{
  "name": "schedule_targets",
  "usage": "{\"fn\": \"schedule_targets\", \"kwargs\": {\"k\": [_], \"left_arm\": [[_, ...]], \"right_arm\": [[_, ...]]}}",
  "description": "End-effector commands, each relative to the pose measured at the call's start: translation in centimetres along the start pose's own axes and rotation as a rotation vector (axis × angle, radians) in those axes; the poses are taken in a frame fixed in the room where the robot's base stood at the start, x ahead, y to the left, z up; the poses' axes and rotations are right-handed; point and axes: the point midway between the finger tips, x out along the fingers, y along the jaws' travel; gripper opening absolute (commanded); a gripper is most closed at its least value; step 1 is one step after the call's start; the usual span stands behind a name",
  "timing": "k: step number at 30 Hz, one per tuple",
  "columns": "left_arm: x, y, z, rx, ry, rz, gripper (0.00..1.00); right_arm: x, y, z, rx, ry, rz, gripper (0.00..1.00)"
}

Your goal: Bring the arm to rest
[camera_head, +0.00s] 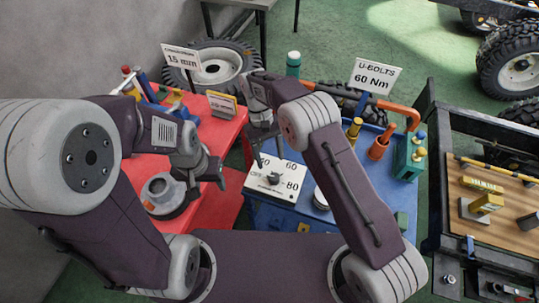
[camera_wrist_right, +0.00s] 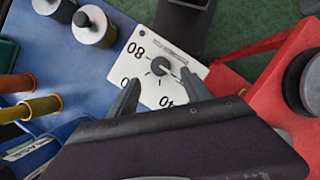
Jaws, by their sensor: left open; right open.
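My left gripper (camera_head: 216,176) is over the red table, beside a grey round part; its fingers look apart and nothing shows between them. My right gripper (camera_head: 268,160) hangs above the white dial card on the blue table, with its fingers apart and empty. In the right wrist view, the right gripper (camera_wrist_right: 160,92) has its two fingers spread over the lower part of the dial card (camera_wrist_right: 145,45). That card, with a dark knob and numbers, also shows in the head view (camera_head: 285,190). I cannot tell whether the fingertips touch the card.
The red table (camera_head: 222,135) holds a grey round part (camera_head: 163,193), bottles and a small sign. The blue table (camera_head: 395,205) holds orange and yellow tools, a green block (camera_head: 408,160) and a "60 Nm" sign (camera_head: 374,76). A dark-framed bench (camera_head: 500,240) stands at right.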

Motion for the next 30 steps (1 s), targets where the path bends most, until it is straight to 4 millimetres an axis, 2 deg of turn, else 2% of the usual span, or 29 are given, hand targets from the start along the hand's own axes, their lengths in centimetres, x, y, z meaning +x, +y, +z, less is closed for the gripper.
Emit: {"fn": "schedule_targets", "kwargs": {"k": [3,6,20,23,26,27,30], "left_arm": [[0.1,0.0,0.0,0.0,0.0,0.0,0.55],[0.1,0.0,0.0,0.0,0.0,0.0,0.55],[0.1,0.0,0.0,0.0,0.0,0.0,0.55],[0.0,0.0,0.0,0.0,0.0,0.0,0.55],[0.0,0.0,0.0,0.0,0.0,0.0,0.55],[0.0,0.0,0.0,0.0,0.0,0.0,0.55],[0.1,0.0,0.0,0.0,0.0,0.0,0.55]], "right_arm": [[-1.4,0.0,-0.1,0.0,0.001,0.0,0.57],[-1.9,0.0,0.0,0.0,0.0,0.0,0.57],[-1.8,0.1,0.0,0.002,0.0,-0.001,0.57],[-3.0,1.4,0.0,0.031,0.023,-0.013,0.57],[-6.7,3.9,0.5,0.084,0.098,-0.033,0.57],[-8.1,5.3,1.7,0.116,0.113,-0.043,0.57],[-10.0,8.2,5.6,0.193,0.128,-0.07,0.57]]}}
